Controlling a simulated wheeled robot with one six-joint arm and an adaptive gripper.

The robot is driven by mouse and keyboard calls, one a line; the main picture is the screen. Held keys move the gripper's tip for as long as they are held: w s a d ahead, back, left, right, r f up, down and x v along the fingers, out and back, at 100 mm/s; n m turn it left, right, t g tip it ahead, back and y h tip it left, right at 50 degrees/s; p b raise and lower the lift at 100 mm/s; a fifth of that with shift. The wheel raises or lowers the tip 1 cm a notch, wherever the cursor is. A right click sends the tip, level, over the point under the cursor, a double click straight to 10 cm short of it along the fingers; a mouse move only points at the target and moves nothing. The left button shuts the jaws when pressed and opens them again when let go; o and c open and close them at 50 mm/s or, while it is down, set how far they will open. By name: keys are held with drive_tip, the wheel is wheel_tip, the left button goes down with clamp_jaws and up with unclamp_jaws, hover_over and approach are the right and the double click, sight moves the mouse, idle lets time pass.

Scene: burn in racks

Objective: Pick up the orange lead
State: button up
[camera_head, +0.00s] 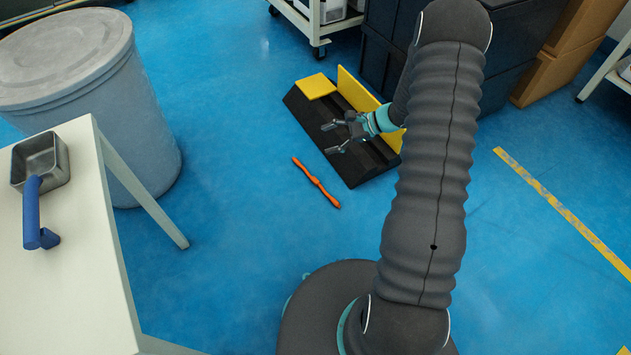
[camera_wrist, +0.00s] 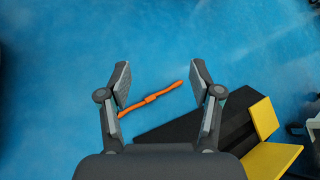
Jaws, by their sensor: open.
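The orange lead (camera_head: 316,182) lies on the blue floor in front of the black and yellow block. It is a thin orange strip with a thicker middle. My gripper (camera_head: 329,138) is open and empty, above the black block in the head view. In the wrist view the lead (camera_wrist: 150,98) shows between and beyond the two open fingers of my gripper (camera_wrist: 160,76). Its left end is partly hidden behind the left finger. The lead is apart from the fingers.
The black block (camera_head: 322,124) with yellow parts lies beside the lead. Dark crates (camera_head: 510,60) stand behind. Floor in front of the lead is clear.

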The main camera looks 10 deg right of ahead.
drive_tip(key=w+d+f+m+t, duration=0.1)
drive_tip(key=d+f+m+t, duration=0.2)
drive_tip(key=f, duration=0.9)
drive_tip(key=m+t, duration=0.3)
drive_tip(key=m, duration=0.4)
approach(316, 180)
drive_tip(key=shift+h, duration=0.4)
drive_tip(key=s+d+r, duration=0.2)
drive_tip(key=s+r, duration=0.1)
drive_tip(key=shift+d+r, duration=0.1)
drive_tip(key=shift+r, duration=0.05)
drive_tip(key=shift+f+g, duration=0.25)
drive_tip(key=shift+g, duration=0.05)
drive_tip(key=x, duration=0.8)
drive_tip(key=shift+f+b, duration=0.1)
drive_tip(key=shift+b, duration=0.3)
drive_tip(key=shift+w+d+x, duration=0.1)
drive_tip(key=shift+x, duration=1.3)
drive_tip(key=shift+w+d+x, duration=0.1)
drive_tip(key=shift+x, duration=1.3)
clamp_jaws()
